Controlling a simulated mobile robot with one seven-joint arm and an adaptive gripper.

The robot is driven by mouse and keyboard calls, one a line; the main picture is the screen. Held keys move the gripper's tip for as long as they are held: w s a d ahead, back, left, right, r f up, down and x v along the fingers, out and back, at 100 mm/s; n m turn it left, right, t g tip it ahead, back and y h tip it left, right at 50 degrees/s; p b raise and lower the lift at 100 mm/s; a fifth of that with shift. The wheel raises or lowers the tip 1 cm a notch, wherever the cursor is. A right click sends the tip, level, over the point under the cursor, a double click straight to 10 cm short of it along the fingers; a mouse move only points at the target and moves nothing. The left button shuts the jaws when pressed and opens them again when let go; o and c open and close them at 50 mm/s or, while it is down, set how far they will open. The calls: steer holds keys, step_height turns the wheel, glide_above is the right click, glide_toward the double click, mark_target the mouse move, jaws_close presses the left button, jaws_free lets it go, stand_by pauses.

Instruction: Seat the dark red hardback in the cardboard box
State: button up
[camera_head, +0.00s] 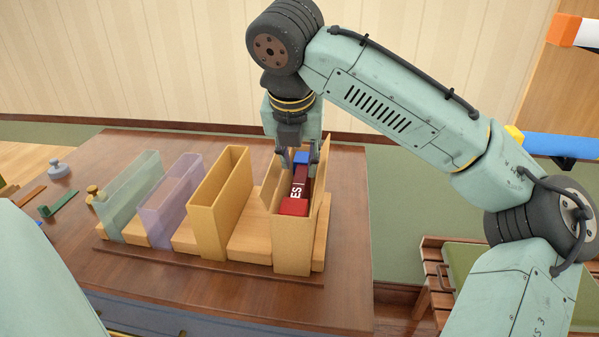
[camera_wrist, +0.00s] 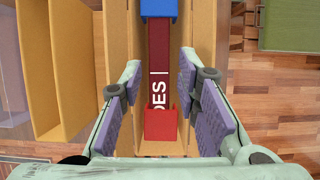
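The dark red hardback (camera_head: 302,182) stands spine up inside the tan cardboard box (camera_head: 291,258) at the right end of the row. White letters show on its spine. It also shows in the wrist view (camera_wrist: 159,50), between the box's walls, with a blue piece (camera_wrist: 158,8) at its far end and a red piece (camera_wrist: 160,126) at its near end. How deep it sits is hard to tell. My gripper (camera_head: 299,171) is over the box, pointing down. In the wrist view its fingers (camera_wrist: 160,72) are spread on either side of the book, with gaps between.
Left of the box stand another tan holder (camera_head: 220,211), a purple see-through holder (camera_head: 171,204) and a green see-through one (camera_head: 130,197), with wooden blocks between them. A grey weight (camera_head: 59,170) and a green piece (camera_head: 58,202) lie at the table's left.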

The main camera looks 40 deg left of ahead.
steer(key=v, duration=0.8)
steer(key=shift+r+b, duration=0.4)
steer(key=shift+s, duration=0.1)
